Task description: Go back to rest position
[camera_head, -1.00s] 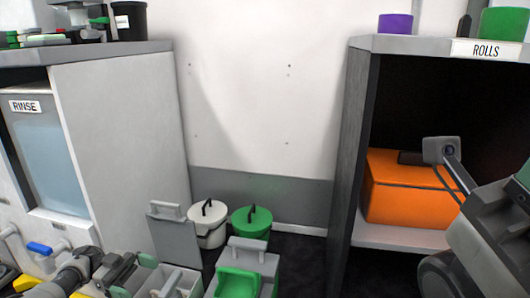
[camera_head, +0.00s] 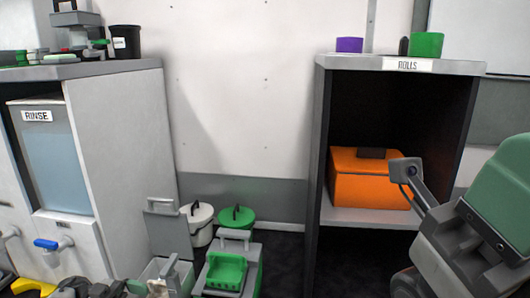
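My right arm (camera_head: 470,225), grey with a green cover, comes in from the right in front of the right cabinet. A grey block on a rod (camera_head: 405,170) sticks out from it, overlapping the orange box. Grey and green parts at the bottom left edge (camera_head: 105,290) look like my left arm or gripper. They are mostly cut off, so its fingers cannot be made out. I see nothing held.
The right cabinet (camera_head: 318,150), labelled ROLLS, holds an orange box (camera_head: 367,190); purple (camera_head: 349,45) and green (camera_head: 426,45) containers stand on top.

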